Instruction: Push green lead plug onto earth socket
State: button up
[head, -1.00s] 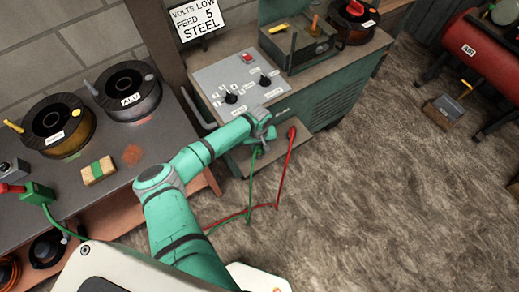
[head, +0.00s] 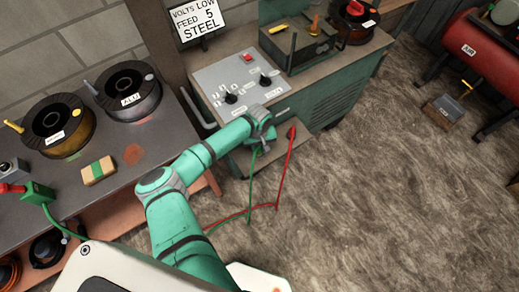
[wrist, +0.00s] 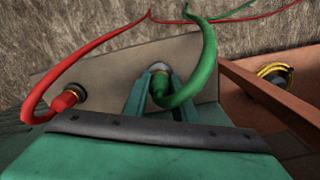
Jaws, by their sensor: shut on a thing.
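My gripper (head: 262,143) is at the low front shelf of the green welding machine (head: 340,90). In the wrist view its two fingers (wrist: 160,95) are shut on the green lead plug (wrist: 158,84), with the green lead (wrist: 208,45) curving up and away from it. The plug's tip is at a round grey socket (wrist: 160,67) in the panel. The fingers and plug hide most of that socket, so I cannot tell how far the plug is seated. The red lead plug (wrist: 65,100) sits in its own socket to the left in the wrist view.
The red lead (head: 283,180) and green lead hang to the floor in front of the machine. A bench (head: 120,205) with wire spools (head: 128,88) stands at the left. A red air tank (head: 485,45) is at the far right.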

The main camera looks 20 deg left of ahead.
jog(key=shift+f, duration=0.55)
jog(key=o, duration=1.2)
jog(key=shift+c, duration=0.2)
notch_tip(320, 180, up, 11)
jog(key=shift+f, duration=0.1)
